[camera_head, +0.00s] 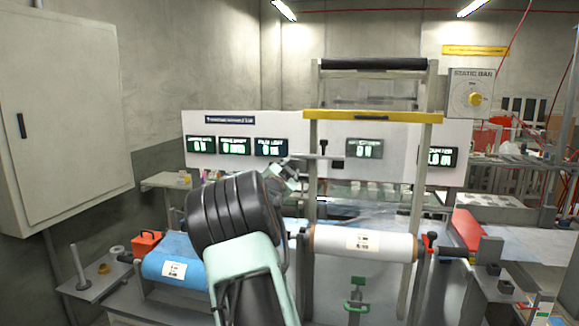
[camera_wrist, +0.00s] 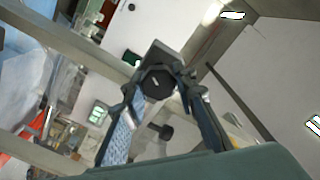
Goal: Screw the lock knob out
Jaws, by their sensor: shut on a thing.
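The lock knob (camera_wrist: 157,82) is a dark, many-sided knob in the wrist view, in front of a dark square block (camera_wrist: 166,57). My gripper (camera_wrist: 158,84) has a fingertip on each side of it and is shut on it. In the head view my gripper (camera_head: 283,178) shows small beyond my dark arm link, near the left end of a thin horizontal bar (camera_head: 318,157). The knob cannot be made out there, being small and partly behind my gripper. How far it is screwed in cannot be told.
A white film roll (camera_head: 362,243) and a blue roll (camera_head: 175,263) lie below. A yellow crossbar (camera_head: 373,116) spans an upright frame around the middle. A white panel with green displays (camera_head: 271,147) stands behind. A grey cabinet (camera_head: 62,105) is at left.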

